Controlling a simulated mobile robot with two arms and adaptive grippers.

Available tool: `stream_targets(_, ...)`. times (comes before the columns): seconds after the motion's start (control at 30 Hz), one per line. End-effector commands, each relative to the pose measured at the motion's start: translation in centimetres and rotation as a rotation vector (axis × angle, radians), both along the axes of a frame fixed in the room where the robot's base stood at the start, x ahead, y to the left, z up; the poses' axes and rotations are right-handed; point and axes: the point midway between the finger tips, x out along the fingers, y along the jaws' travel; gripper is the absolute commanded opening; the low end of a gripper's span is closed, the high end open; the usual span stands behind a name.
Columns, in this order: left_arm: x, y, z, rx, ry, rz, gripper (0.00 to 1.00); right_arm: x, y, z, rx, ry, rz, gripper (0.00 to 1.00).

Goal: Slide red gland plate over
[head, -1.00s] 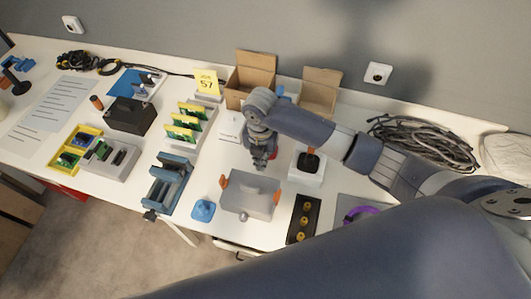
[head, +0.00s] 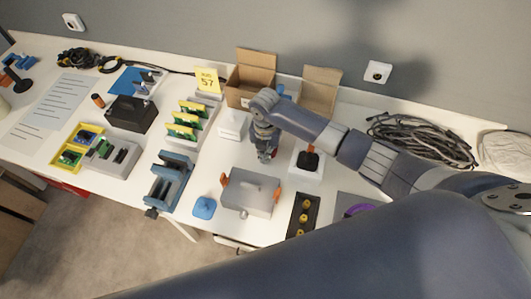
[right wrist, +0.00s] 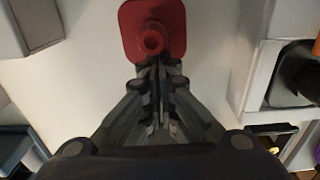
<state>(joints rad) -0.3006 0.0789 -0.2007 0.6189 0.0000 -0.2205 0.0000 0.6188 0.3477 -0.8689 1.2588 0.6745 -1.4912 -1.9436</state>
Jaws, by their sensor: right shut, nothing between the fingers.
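The red gland plate (right wrist: 153,30) lies flat on the white table at the top of the right wrist view, with a round raised knob in its middle. My right gripper (right wrist: 158,72) is shut and empty, with its fingertips at the plate's near edge, by the knob. I cannot tell whether they touch it. In the head view my right gripper (head: 265,155) points down at the table behind the grey enclosure (head: 250,192), hiding most of the plate. My left gripper is not in view.
A blue plate (head: 204,208) lies left of the grey enclosure. A white box (head: 233,124) stands left of the gripper, and a white block with a black top (head: 307,165) stands close on its right. Open cartons (head: 250,78) and coiled cables (head: 420,140) are behind.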

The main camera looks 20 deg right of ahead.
Motion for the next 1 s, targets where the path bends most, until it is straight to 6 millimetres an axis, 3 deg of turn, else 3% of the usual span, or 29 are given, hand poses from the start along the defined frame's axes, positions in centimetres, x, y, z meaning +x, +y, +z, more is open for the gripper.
stream_targets(0.17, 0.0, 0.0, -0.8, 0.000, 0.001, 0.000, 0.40, 1.6, -1.0, -0.1, -0.002, -0.003, -0.002, 0.00)
stream_targets(0.47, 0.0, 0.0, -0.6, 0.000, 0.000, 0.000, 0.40, 1.5, -1.0, 0.0, 0.000, -0.001, -0.001, 0.00)
stream_targets(0.67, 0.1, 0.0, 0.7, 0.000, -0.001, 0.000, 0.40, 0.6, -0.1, 0.4, 0.001, 0.001, -0.001, 0.00)
stream_targets(0.8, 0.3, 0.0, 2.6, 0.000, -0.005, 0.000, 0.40, -1.1, 1.4, 0.6, 0.002, 0.005, -0.005, 0.00)
stream_targets(1.0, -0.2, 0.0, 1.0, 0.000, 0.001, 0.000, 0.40, -0.5, 1.1, 4.6, 0.002, -0.006, -0.006, 0.00)
